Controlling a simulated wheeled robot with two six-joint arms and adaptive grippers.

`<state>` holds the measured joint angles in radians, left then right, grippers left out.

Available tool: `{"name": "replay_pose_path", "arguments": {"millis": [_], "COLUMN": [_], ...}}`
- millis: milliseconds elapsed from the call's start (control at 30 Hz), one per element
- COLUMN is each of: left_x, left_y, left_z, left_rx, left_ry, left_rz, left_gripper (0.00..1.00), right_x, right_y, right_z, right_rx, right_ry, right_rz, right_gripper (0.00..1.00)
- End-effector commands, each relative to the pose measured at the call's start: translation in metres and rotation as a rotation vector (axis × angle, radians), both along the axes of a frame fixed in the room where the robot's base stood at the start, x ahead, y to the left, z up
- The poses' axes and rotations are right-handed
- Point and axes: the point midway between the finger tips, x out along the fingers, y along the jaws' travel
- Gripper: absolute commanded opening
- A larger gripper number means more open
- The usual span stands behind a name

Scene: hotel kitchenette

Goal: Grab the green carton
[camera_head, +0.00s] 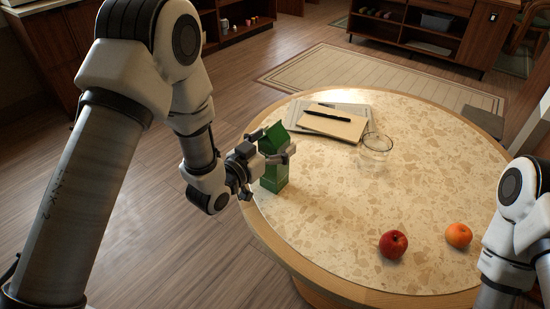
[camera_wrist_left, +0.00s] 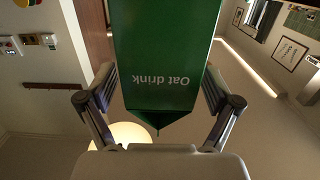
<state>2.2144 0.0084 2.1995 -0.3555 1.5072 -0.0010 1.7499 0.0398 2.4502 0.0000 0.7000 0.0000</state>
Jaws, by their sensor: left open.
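The green carton (camera_head: 273,172) stands upright near the left edge of the round table (camera_head: 330,215), its gabled top showing. In the left wrist view the carton (camera_wrist_left: 165,50) fills the upper middle, appears upside down and reads "Oat drink". My left gripper (camera_head: 272,156) is at the carton's upper part, with its fingers on either side of it. In the left wrist view the open fingers (camera_wrist_left: 158,90) flank the carton, with a gap visible on the left; on the right the finger is close to it. My right arm shows at the right edge, but its gripper is out of view.
A red apple (camera_head: 393,244) and an orange (camera_head: 458,235) lie at the table's front right. A clear glass (camera_head: 375,149) stands behind the middle. A notepad (camera_head: 333,126) with a black pen (camera_head: 328,112) lies at the back. The table's middle is clear.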

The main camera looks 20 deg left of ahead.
Motion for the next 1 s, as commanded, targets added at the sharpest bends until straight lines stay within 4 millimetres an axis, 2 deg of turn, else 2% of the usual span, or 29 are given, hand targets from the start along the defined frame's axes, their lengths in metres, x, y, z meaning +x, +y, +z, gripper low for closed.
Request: {"name": "replay_pose_path", "arguments": {"millis": [200,233,367,400,467,500,800,1000], "left_x": [0.003,0.003,0.003,0.003,0.003,0.003,0.003,0.010], "left_y": [-0.001,-0.001,-0.001,-0.001,-0.001,-0.001,-0.001,0.000], "left_z": [-0.001,-0.001,-0.001,-0.001,-0.001,-0.001,0.002,0.017], "left_rx": [-0.001,-0.001,-0.001,-0.001,-0.001,-0.001,-0.001,-0.001], "left_ry": [0.002,0.003,0.003,0.003,0.003,0.003,0.001,-0.001], "left_rz": [0.001,0.001,0.001,0.001,0.000,0.000,0.001,0.002], "left_gripper": [0.90,0.86,0.40,0.26,0.05,0.00,0.00,0.00], "right_x": [0.000,0.000,0.000,0.000,0.000,0.000,0.000,0.000], "right_y": [0.000,0.000,0.000,0.000,0.000,0.000,0.000,0.000], "right_z": [0.000,0.000,0.000,0.000,0.000,0.000,0.002,0.014], "right_rx": [0.000,0.000,0.000,0.000,0.000,0.000,0.000,0.000], "right_ry": [0.000,0.000,0.000,0.000,0.000,0.000,0.000,0.000], "right_rz": [0.000,0.000,0.000,0.000,0.000,0.000,0.000,0.000], "right_gripper": [0.40,0.40,0.40,0.40,0.40,0.40,0.40,0.40]}}
